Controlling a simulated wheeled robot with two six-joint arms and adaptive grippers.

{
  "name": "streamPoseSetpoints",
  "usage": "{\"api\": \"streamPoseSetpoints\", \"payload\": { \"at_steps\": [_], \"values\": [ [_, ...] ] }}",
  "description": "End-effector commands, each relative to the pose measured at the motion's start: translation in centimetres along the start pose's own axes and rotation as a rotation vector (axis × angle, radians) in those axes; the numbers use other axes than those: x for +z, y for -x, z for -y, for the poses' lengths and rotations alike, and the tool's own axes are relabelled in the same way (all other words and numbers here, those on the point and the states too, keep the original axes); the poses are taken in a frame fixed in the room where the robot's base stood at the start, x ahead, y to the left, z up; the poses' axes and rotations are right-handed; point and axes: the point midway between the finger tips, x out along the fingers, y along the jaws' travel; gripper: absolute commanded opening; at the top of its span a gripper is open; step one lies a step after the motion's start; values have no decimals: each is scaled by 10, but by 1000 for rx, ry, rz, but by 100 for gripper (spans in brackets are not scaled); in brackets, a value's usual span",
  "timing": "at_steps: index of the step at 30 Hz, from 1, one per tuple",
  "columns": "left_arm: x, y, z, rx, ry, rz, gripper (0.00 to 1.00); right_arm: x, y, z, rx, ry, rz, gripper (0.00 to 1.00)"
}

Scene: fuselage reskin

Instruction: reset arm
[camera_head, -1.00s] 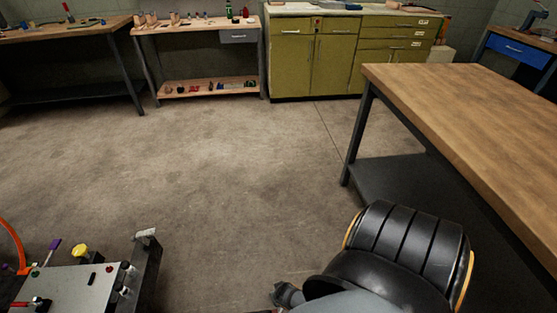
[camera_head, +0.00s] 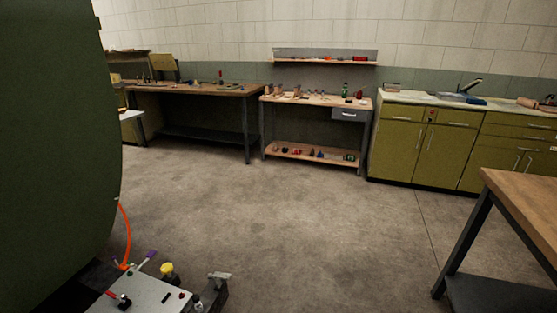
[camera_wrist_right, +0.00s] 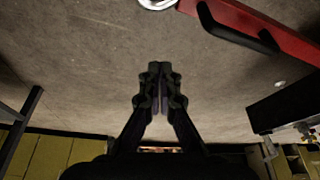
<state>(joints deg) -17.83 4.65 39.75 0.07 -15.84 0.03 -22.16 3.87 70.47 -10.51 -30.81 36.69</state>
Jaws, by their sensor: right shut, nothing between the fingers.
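My right gripper (camera_wrist_right: 160,88) is shut and empty in the right wrist view, with bare concrete floor behind its fingertips. Neither gripper shows in the head view. My right arm is also out of the head view now.
A large dark green curved panel (camera_head: 55,140) fills the left side. A grey equipment box (camera_head: 150,296) with an orange hose stands at the lower left. A wooden table (camera_head: 525,200) is at the right. Workbenches and olive cabinets (camera_head: 420,145) line the back wall. The middle floor is clear.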

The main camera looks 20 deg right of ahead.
Motion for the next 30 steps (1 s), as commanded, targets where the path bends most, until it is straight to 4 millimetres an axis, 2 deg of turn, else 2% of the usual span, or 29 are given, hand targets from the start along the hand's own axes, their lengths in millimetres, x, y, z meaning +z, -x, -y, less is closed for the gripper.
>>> {"api": "streamPoseSetpoints", "payload": {
  "at_steps": [3,5,8,12,16,17,18,22,27,30],
  "values": [
    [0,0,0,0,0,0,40,2,-1,-1,0,6,3,0],
    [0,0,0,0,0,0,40,11,-5,-4,0,33,18,0],
    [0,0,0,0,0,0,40,44,-18,-17,-1,135,70,0],
    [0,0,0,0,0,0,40,108,-34,-45,-12,331,160,0],
    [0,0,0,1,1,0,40,163,-38,-73,-26,499,234,0],
    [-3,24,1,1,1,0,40,150,-16,-70,-28,495,222,0],
    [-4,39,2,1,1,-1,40,145,-2,-69,-28,493,220,0],
    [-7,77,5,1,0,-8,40,137,35,-72,-27,492,225,0],
    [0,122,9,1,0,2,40,126,80,-74,-27,492,227,0],
    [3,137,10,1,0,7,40,124,95,-75,-27,492,228,0]
  ]
}}
